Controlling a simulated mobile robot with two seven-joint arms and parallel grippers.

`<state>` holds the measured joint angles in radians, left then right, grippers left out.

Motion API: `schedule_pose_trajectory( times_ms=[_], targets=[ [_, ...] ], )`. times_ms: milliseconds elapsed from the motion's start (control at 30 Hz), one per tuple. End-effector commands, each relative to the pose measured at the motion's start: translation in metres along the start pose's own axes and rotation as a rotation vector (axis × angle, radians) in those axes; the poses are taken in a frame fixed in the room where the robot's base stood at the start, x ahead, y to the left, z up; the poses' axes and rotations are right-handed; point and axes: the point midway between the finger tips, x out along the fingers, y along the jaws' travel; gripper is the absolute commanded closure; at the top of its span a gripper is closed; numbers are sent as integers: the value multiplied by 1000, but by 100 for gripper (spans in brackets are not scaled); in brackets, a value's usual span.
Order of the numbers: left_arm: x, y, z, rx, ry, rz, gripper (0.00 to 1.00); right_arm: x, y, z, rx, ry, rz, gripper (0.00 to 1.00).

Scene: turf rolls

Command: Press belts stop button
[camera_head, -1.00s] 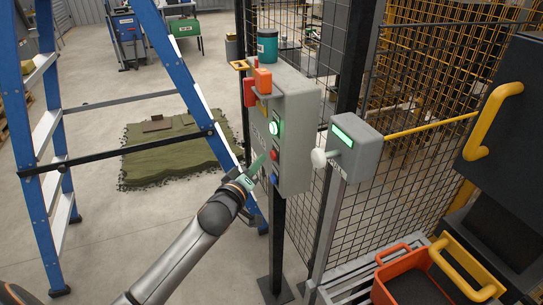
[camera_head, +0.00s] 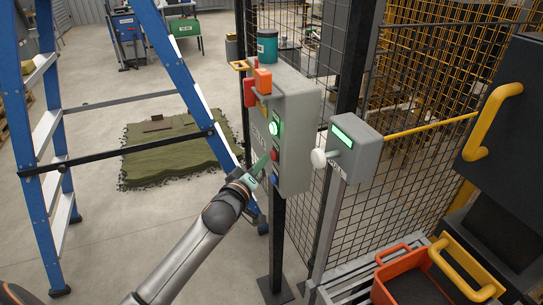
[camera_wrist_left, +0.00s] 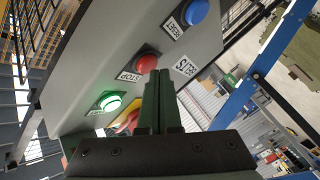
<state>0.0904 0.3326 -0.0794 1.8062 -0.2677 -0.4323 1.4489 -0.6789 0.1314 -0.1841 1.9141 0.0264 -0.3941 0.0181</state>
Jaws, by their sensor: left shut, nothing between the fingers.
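The grey control box (camera_head: 296,135) stands on a post in the middle of the head view. Its face has a lit green button (camera_head: 274,128), a red button (camera_head: 274,154) below it and a blue button (camera_head: 275,179) lowest. In the left wrist view the red stop button (camera_wrist_left: 146,62) has a STOP label beside it and a BELTS label close by. My left gripper (camera_head: 262,160) is shut and empty, its fingertips just in front of the red button. In the wrist view the fingertips (camera_wrist_left: 161,75) overlap the button's lower edge; I cannot tell if they touch it. My right gripper is not in view.
A blue ladder (camera_head: 160,40) stands at the left. A smaller grey box (camera_head: 352,150) with a pale knob is right of the control box, before a mesh fence (camera_head: 420,90). A teal cup (camera_head: 267,47) sits on top. An orange crate (camera_head: 385,290) is at lower right.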

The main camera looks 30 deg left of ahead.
Motion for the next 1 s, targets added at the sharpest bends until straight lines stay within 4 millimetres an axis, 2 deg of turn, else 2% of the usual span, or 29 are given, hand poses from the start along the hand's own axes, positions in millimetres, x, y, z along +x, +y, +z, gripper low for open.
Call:
schedule_pose_trajectory(
  times_ms=[1000],
  targets=[
    [6, 5, 5, 0, 0, 0, 100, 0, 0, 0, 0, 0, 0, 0]
  ],
)
